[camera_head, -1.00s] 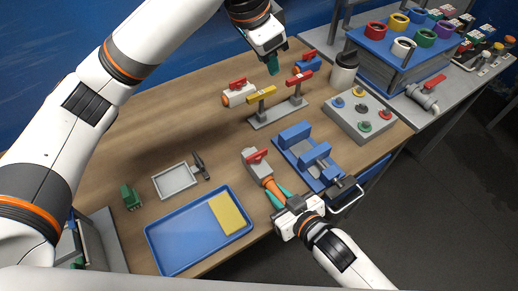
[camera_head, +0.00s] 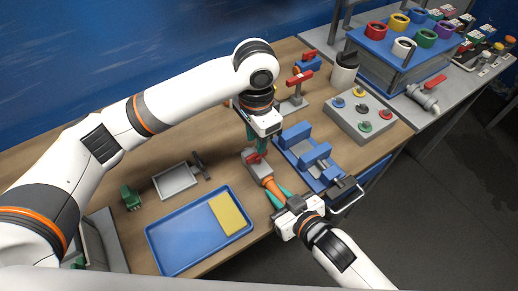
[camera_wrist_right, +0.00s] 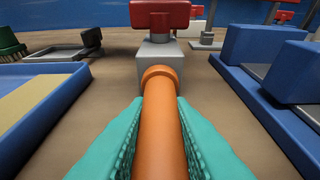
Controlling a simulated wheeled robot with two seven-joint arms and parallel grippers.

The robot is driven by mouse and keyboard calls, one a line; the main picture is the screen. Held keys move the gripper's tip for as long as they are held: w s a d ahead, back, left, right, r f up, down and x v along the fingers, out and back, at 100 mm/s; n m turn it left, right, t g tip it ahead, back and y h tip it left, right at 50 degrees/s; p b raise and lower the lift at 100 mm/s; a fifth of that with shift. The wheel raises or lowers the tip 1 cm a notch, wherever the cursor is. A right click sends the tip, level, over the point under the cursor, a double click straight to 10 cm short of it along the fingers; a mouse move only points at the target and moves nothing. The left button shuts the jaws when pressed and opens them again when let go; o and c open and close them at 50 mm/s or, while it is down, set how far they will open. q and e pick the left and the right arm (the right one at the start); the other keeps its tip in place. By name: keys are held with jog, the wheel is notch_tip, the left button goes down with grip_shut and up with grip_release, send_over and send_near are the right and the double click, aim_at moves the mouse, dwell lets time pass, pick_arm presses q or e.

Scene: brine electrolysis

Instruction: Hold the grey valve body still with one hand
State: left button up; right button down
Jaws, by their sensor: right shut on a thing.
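The grey valve body (camera_head: 262,170) lies on the wooden table with a red handle (camera_head: 253,157) on top and an orange pipe (camera_head: 272,187) towards me. My right gripper (camera_head: 279,196) is shut on the orange pipe. In the right wrist view, the pipe (camera_wrist_right: 162,125) sits between the teal fingers, with the grey body (camera_wrist_right: 160,54) and red handle (camera_wrist_right: 160,14) straight ahead. My left gripper (camera_head: 257,141) hangs just above and behind the valve, teal fingers pointing down and apart. It hides part of the area behind the valve and does not show in the wrist view.
A blue vise (camera_head: 311,160) stands close to the right of the valve. A blue tray (camera_head: 180,243) with a yellow pad (camera_head: 227,213) is at left front, a grey tray (camera_head: 175,181) behind it. A grey button box (camera_head: 360,122) stands farther right.

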aim_at(257, 156)
pick_arm(q)
jog(key=shift+f, duration=2.45)
grip_shut()
